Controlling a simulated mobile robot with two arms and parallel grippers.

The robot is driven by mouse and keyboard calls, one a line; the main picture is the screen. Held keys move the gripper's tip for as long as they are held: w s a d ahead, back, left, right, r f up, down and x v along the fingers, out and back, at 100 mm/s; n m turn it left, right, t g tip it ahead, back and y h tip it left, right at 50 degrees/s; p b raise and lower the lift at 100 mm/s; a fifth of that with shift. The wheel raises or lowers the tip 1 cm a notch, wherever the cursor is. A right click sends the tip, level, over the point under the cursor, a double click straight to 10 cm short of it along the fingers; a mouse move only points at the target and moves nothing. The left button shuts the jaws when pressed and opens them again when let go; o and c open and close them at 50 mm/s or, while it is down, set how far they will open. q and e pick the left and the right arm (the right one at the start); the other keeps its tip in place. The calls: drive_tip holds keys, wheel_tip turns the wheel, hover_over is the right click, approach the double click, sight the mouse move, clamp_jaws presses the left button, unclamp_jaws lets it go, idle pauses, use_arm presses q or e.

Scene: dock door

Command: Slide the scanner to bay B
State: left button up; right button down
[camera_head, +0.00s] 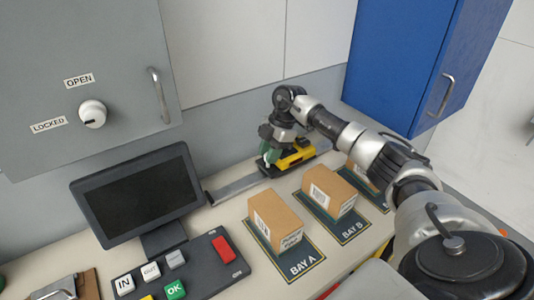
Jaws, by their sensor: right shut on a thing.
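The yellow and black scanner (296,158) sits on a metal rail (236,186) along the back of the counter. It is behind the boxes, roughly in line with the bay B mat (346,231). My right gripper (270,156) is shut on the scanner at its left end; the wrist hides part of the grip. The BAY B label is on the front of its mat, with a cardboard box (331,193) on it. My left gripper is out of view.
A box (275,222) stands on the bay A mat (301,263). Another box (360,174) is partly hidden behind my right arm. A monitor (137,194) and button panel (190,270) stand at left. A blue cabinet (402,60) hangs above the rail's right end.

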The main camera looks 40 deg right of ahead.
drive_tip(key=c, duration=0.9)
unclamp_jaws()
use_arm(q)
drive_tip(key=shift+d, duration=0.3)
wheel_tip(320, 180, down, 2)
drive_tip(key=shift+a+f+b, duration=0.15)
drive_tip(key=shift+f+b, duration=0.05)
drive_tip(key=shift+b, duration=1)
use_arm(e)
drive_tip(key=v, duration=1)
drive_tip(key=shift+r, duration=0.4)
drive_tip(key=shift+d, duration=0.15)
